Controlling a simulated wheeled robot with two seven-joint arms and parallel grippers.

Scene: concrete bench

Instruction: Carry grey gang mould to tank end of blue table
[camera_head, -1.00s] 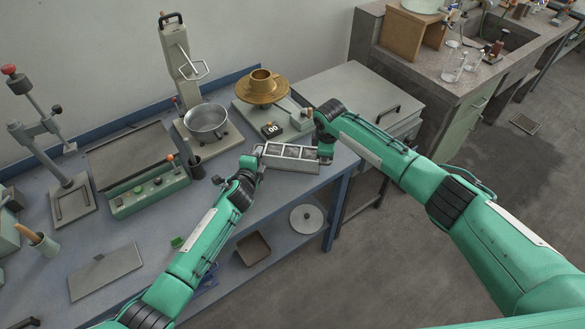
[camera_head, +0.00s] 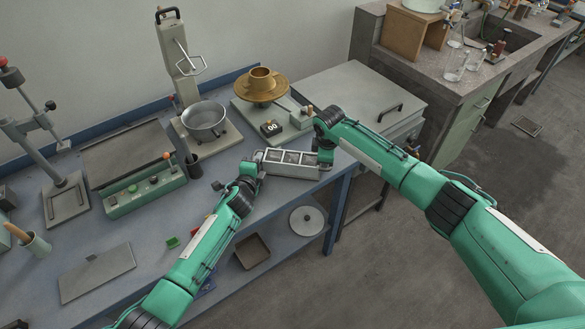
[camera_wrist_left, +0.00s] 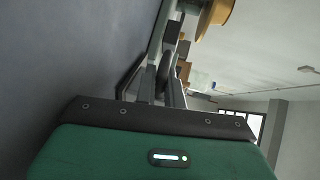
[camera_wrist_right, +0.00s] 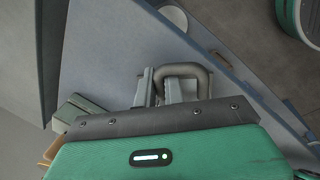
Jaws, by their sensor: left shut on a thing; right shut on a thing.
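The grey gang mould (camera_head: 291,171), a long block with several square compartments in a row, is level near the right end of the blue table (camera_head: 285,195). I cannot tell whether it touches the tabletop. My left gripper (camera_head: 257,162) is shut at its left end; in the left wrist view a dark handle loop (camera_wrist_left: 168,65) shows between the fingers. My right gripper (camera_head: 325,160) is shut at its right end; in the right wrist view its fingers close on a grey handle loop (camera_wrist_right: 188,70). The grey lidded tank (camera_head: 340,92) stands just beyond the table's right end.
A flat grey plate (camera_head: 97,273) lies at front left. A lower shelf holds a brown tray (camera_head: 252,251) and a round lid (camera_head: 306,221).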

